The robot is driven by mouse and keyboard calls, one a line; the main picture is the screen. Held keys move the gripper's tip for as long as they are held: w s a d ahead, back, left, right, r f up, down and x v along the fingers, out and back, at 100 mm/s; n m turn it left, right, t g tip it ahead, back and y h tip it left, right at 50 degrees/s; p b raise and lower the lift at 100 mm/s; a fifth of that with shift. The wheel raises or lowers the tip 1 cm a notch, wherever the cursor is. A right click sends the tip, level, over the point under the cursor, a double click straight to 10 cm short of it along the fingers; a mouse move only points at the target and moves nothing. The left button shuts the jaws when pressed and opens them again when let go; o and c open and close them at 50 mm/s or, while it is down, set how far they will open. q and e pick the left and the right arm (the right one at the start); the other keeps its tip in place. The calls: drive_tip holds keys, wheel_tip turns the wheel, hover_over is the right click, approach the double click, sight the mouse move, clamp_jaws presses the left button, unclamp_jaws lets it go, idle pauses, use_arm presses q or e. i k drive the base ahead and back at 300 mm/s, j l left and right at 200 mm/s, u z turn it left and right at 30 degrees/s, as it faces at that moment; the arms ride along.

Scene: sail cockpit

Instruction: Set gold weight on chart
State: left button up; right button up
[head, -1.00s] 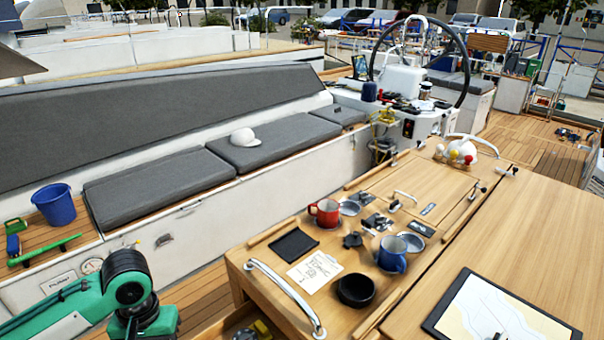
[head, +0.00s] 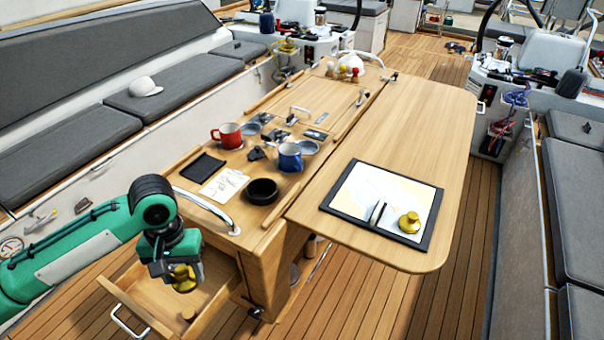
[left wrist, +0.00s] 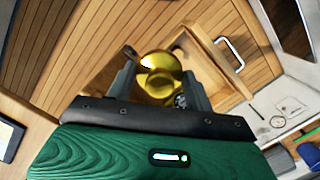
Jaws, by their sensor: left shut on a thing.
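My left gripper (head: 180,272) is shut on a gold weight (head: 184,279) and holds it above the open drawer. The held gold weight also shows between the fingers in the left wrist view (left wrist: 159,75). The chart (head: 372,196) lies in a dark frame on the right leaf of the wooden table. A second gold weight (head: 409,222) stands on the chart's near right part, beside a dark slim tool (head: 377,214). My right gripper is not in view.
The open drawer (head: 150,318) has a small round wooden piece (head: 188,314) in it. A black bowl (head: 262,191), a blue mug (head: 289,157) and a red mug (head: 228,135) stand on the table's left part. A metal rail (head: 208,208) edges it. The leaf beyond the chart is clear.

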sight(349, 202)
drive_tip(key=i+l+z, duration=0.45)
drive_tip(key=i+l, duration=0.25)
drive_tip(key=l, duration=0.15)
